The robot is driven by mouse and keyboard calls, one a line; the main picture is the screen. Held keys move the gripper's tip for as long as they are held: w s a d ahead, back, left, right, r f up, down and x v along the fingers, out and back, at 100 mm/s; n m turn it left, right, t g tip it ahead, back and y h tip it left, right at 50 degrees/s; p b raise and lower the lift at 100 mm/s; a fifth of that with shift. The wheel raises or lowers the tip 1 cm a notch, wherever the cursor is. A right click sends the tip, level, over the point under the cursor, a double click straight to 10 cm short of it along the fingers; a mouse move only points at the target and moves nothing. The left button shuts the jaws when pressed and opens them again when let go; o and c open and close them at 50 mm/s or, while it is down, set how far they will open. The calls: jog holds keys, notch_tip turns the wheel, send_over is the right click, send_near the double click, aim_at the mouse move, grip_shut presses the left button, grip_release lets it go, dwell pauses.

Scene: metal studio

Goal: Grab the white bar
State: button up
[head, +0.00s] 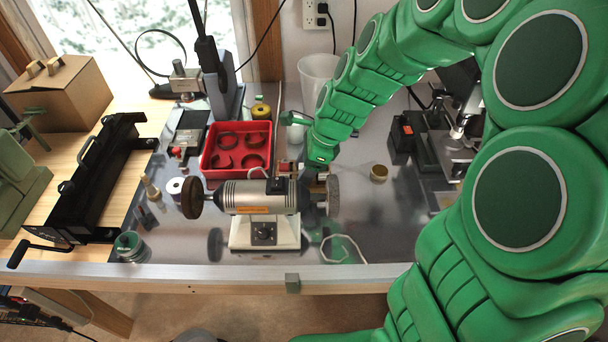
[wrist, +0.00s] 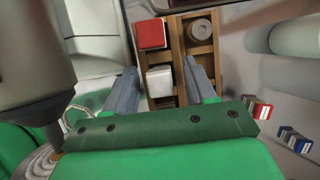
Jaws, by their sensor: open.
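In the wrist view, a white bar (wrist: 160,80) with a bright end face stands in a compartment of a wooden rack (wrist: 178,50). My gripper (wrist: 160,67) is open, with one grey finger on each side of the white bar. I see no clear contact, and how deep the fingers reach beside it cannot be told. A red-topped bar (wrist: 151,34) stands just beyond it in the rack. In the head view, my gripper end (head: 322,160) is low behind the bench grinder; the white bar cannot be made out there.
The bench grinder (head: 262,198) stands close in front of my gripper. A round grey piece (wrist: 201,31) sits in the rack's other column. A red tray (head: 237,139) is to the left, a white bucket (head: 317,72) behind, and a brass cup (head: 378,172) to the right.

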grip_shut()
